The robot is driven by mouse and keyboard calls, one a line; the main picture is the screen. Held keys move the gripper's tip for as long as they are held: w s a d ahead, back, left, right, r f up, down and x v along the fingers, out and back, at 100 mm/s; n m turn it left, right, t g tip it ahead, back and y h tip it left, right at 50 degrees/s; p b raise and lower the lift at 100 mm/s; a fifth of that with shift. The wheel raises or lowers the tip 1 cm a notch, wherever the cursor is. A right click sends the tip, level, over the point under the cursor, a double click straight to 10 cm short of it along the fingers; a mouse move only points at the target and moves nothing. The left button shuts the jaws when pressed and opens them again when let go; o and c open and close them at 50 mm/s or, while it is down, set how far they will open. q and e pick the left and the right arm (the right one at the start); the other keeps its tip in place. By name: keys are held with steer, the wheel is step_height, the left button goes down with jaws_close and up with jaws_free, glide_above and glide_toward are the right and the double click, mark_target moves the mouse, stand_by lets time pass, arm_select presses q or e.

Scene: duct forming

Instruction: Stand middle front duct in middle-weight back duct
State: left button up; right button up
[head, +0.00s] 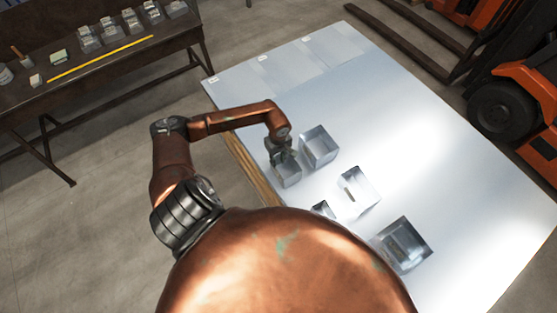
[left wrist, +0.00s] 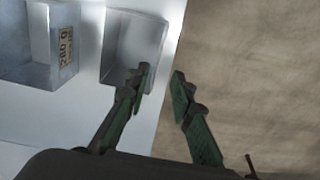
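Several open metal ducts stand on the pale sheet-topped table. In the head view the nearer row shows a small duct (head: 289,175) at the left and another small duct (head: 322,209), partly hidden by my body. The farther row has larger ducts at the left (head: 319,147), middle (head: 358,190) and right (head: 404,245). My left gripper (head: 283,152) is over the near left duct. In the left wrist view its fingers (left wrist: 160,82) are apart, one overlapping that duct's (left wrist: 125,45) side, the other over the floor beyond; contact is unclear. My right gripper is not in view.
A dark bench (head: 95,60) with small blocks stands at the upper left, and an orange forklift (head: 525,85) at the upper right.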

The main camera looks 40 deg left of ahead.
arm_select(q)
step_height(320, 180, down, 8)
steer(key=b, duration=0.5)
steer(key=shift+f+b, duration=0.1)
steer(key=shift+b, duration=0.2)
steer(key=shift+f+b, duration=0.4)
steer(key=shift+r, duration=0.1)
steer(key=shift+c, duration=0.7)
jaws_close()
steer(key=shift+d, duration=0.1)
